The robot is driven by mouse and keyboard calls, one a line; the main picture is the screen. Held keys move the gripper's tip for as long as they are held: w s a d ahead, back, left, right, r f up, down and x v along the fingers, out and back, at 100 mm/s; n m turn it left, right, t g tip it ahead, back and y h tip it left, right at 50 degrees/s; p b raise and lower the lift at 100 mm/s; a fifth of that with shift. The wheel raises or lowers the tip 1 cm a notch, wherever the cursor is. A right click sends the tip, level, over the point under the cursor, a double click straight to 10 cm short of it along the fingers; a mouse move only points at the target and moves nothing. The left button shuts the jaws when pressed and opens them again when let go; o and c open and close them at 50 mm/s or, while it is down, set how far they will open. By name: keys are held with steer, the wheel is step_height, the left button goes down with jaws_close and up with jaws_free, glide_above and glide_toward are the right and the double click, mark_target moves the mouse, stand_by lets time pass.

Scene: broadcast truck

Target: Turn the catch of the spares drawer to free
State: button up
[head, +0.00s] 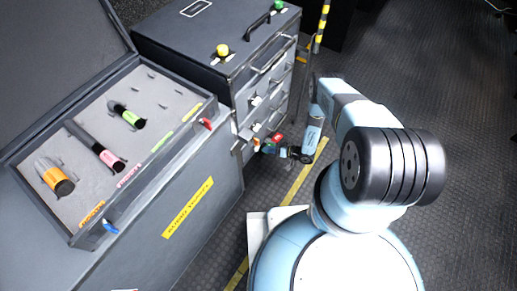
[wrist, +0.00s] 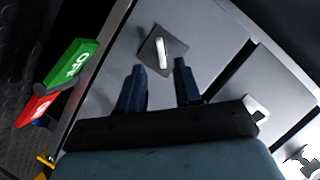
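A catch (wrist: 162,55), a short white lever on a dark diamond-shaped plate, sits on a grey drawer front (wrist: 208,35) in the wrist view. I cannot read which drawer this is. My gripper (wrist: 160,72) is open, its two blue fingers apart with nothing between them. The fingertips point toward the catch and lie just below it in the picture, one to each side; no contact shows. In the head view my gripper (head: 291,153) is low beside the front of the drawer cabinet (head: 222,87), small and partly hidden.
A green OFF block (wrist: 73,62) and a red block (wrist: 36,108) stick out left of the fingers. Another pale catch (wrist: 256,104) is at the right. An open case (head: 160,87) with several coloured tubes stands left of the cabinet. The floor to the right is clear.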

steer(key=x, duration=0.5)
steer(key=shift+a+f, duration=0.1)
steer(key=shift+a, duration=0.15)
jaws_close()
